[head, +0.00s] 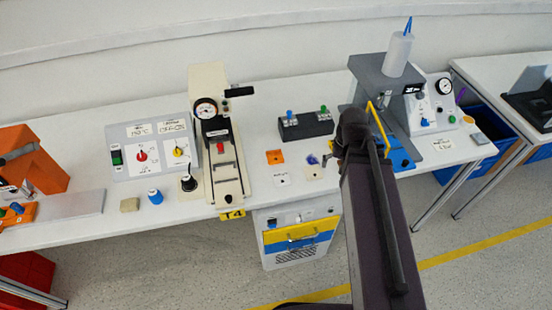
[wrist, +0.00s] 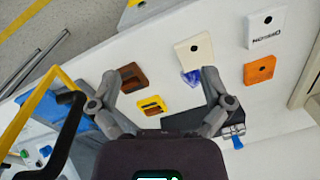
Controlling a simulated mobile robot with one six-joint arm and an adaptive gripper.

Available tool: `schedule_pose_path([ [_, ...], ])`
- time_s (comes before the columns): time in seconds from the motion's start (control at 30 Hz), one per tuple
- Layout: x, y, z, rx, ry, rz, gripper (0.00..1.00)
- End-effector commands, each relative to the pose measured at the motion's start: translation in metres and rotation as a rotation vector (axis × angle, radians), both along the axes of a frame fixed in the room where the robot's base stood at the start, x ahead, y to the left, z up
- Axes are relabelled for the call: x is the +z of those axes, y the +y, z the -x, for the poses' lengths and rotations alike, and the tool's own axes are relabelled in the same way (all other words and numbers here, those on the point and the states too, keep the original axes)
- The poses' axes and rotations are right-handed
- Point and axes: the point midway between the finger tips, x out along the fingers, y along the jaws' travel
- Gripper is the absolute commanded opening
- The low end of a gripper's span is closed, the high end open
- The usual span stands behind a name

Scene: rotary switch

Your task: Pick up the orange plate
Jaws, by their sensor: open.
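The orange plate (head: 275,157) is a small flat square with a dark central hole. It lies on the white table in front of the black block. In the wrist view the orange plate (wrist: 260,69) is at the right, outside the jaws. My gripper (wrist: 165,78) is open and empty, its two fingers spread above the table. Brown (wrist: 132,77) and yellow (wrist: 152,104) plates show between the fingers. In the head view my arm hides most of the gripper, which is to the right of the orange plate.
A white plate (head: 282,180) and a cream plate (head: 314,173) lie near the orange one. A blue-violet piece (wrist: 191,77) is beside the cream plate. The black block (head: 306,124) with blue and green knobs stands behind. The cream gauge device (head: 220,140) stands to the left.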

Motion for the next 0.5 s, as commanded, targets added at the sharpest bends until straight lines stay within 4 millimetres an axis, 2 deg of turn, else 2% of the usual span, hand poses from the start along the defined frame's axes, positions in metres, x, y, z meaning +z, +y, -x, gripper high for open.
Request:
schedule_pose_path([
  [0.03,-0.011,0.006,-0.007,-0.033,0.01,-0.028,1.0],
  [0.3,-0.048,0.044,-0.042,-0.33,0.137,-0.256,1.0],
  [0.5,-0.068,0.075,-0.072,-0.573,0.312,-0.438,1.0],
])
